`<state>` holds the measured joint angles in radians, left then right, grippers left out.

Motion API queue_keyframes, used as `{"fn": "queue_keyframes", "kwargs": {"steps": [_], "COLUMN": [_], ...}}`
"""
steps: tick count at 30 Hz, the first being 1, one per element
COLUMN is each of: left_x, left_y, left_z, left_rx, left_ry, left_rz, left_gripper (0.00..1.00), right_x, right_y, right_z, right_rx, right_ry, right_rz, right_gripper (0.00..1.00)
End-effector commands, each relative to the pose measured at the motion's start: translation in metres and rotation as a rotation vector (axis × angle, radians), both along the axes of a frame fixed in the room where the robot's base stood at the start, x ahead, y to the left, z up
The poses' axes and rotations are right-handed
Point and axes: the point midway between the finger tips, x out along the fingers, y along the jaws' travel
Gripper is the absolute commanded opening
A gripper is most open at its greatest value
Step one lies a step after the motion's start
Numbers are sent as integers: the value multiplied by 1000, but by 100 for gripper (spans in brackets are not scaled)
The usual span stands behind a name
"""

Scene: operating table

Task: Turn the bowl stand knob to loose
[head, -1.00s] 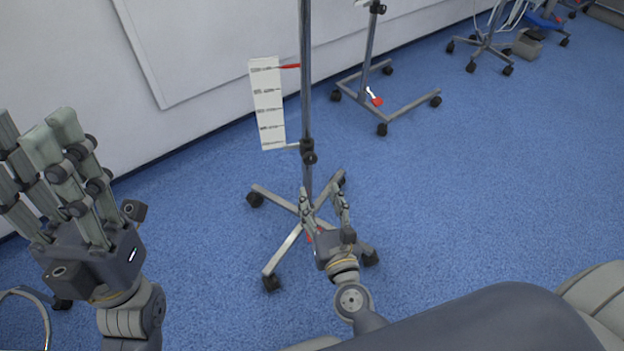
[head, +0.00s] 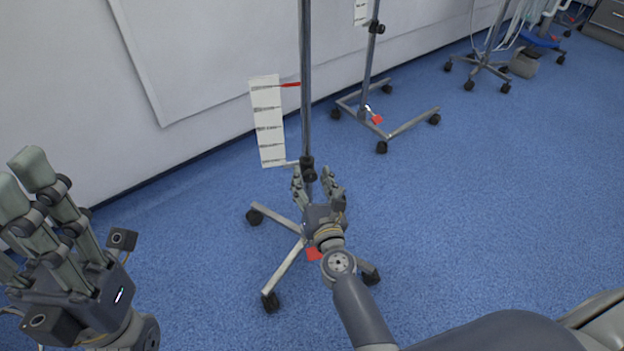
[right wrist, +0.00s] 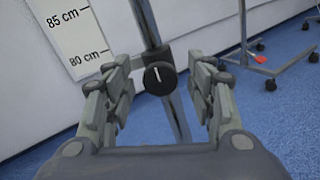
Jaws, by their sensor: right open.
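The bowl stand is a grey pole (head: 305,80) on a wheeled base. Its black round knob (head: 308,172) sits on a collar partway up the pole. In the right wrist view the knob (right wrist: 160,76) faces me, with a white mark close to vertical, tilted slightly left at the top. My right gripper (head: 312,174) is open just in front of and below the knob. In the wrist view its fingers stand on both sides of the knob, with gaps, not touching it. My left gripper (head: 30,185) is at the left edge, fingers spread upward, open and empty, partly cut off.
A white height scale (head: 267,122) with a red pointer (head: 290,85) is fixed left of the pole. A second wheeled stand (head: 368,75) is behind to the right. More wheeled stands are at the far right. The blue floor between is clear.

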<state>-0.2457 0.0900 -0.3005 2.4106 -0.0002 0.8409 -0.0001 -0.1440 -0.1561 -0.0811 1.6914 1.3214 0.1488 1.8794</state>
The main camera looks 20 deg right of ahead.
Motion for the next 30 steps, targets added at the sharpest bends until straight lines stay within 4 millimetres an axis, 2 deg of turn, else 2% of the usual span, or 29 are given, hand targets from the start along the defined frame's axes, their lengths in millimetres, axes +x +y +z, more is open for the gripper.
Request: {"fn": "queue_keyframes", "kwargs": {"steps": [7,13,23,30], "left_x": [0,0,0,-1], "left_y": [0,0,0,1], "left_z": [0,0,1,0], "left_rx": [0,0,0,-2], "left_ry": [0,0,0,12], "left_rz": [0,-1,0,0], "left_gripper": [40,40,40,40], "right_x": [0,0,0,0], "right_y": [0,0,0,0], "right_z": [0,0,0,1], "right_rx": [0,0,-22,-133], "right_ry": [0,0,2,13], "right_rz": [0,0,0,-1], "right_gripper": [51,6,6,6]}}
